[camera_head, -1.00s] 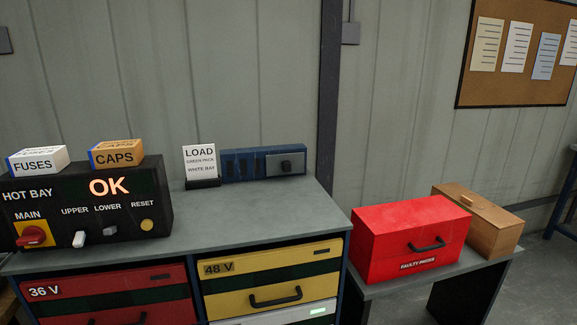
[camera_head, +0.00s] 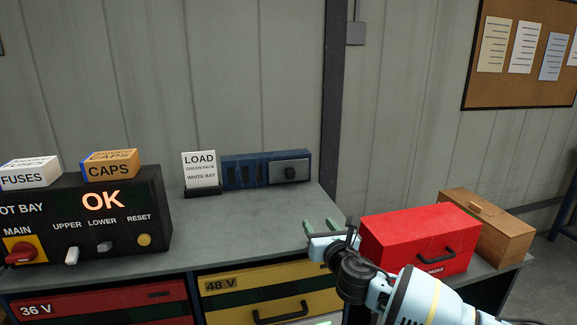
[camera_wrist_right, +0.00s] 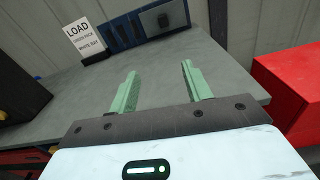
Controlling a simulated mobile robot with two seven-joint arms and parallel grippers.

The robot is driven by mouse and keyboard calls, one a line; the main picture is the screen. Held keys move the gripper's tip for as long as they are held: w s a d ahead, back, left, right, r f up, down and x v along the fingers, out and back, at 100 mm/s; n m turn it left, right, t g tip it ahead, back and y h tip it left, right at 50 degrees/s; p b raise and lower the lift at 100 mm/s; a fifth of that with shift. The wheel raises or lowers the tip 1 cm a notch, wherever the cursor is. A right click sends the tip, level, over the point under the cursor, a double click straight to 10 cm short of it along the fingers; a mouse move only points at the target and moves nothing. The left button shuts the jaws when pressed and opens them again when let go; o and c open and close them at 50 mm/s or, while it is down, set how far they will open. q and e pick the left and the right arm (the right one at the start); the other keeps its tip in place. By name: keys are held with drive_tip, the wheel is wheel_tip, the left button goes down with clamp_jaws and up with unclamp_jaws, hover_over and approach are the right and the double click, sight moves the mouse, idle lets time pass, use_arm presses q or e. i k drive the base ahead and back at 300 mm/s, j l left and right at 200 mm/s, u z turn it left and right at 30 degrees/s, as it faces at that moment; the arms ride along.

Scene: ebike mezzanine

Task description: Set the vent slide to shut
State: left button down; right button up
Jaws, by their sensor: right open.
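The vent slide is a blue unit (camera_head: 243,171) at the back of the grey bench, against the wall. Dark slots show on its left part, and a grey plate (camera_head: 275,170) with a dark knob (camera_head: 290,173) covers its right part. The unit (camera_wrist_right: 122,33) also shows at the top of the right wrist view, with its plate and knob (camera_wrist_right: 163,19). My right gripper (camera_head: 321,227) is over the bench's front right edge, open and empty, apart from the vent. Its green fingers (camera_wrist_right: 157,90) point toward the vent. My left gripper is out of view.
A LOAD card (camera_head: 200,170) stands just left of the vent. A black control box (camera_head: 85,215) carries FUSES and CAPS boxes. The bench top (camera_head: 240,220) before the vent is clear.

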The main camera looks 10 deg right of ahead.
sight(290, 173)
drive_tip(key=i, duration=0.75)
drive_tip(key=i+l, duration=0.15)
drive_tip(key=i, duration=0.15)
